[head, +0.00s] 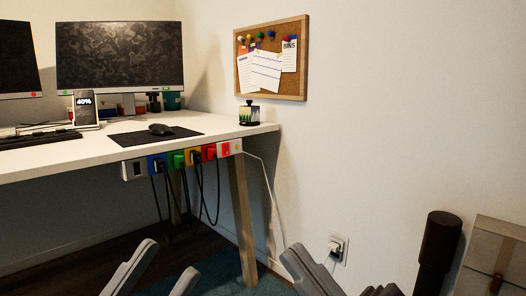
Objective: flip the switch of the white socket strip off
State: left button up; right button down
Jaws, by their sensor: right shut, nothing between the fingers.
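The white socket strip (237,146) is fixed along the front edge of the desk, with blue, green, yellow and red sockets. A small red patch (224,149) near its right end looks like the switch; its tilt is too small to tell. My right gripper (345,283) is shut and empty at the bottom, below and right of the strip. Both are partly cut off.
Black plugs and cables (198,185) hang from the strip. A desk leg (242,220) stands below its right end. A white cord (268,185) runs down to a wall outlet (338,247). The desk (60,155) carries monitors, a mouse and a keyboard.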

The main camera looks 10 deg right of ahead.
aim_at(226, 147)
jog(key=z, duration=0.1)
jog(key=i, duration=1.05)
jog(key=u, duration=0.7)
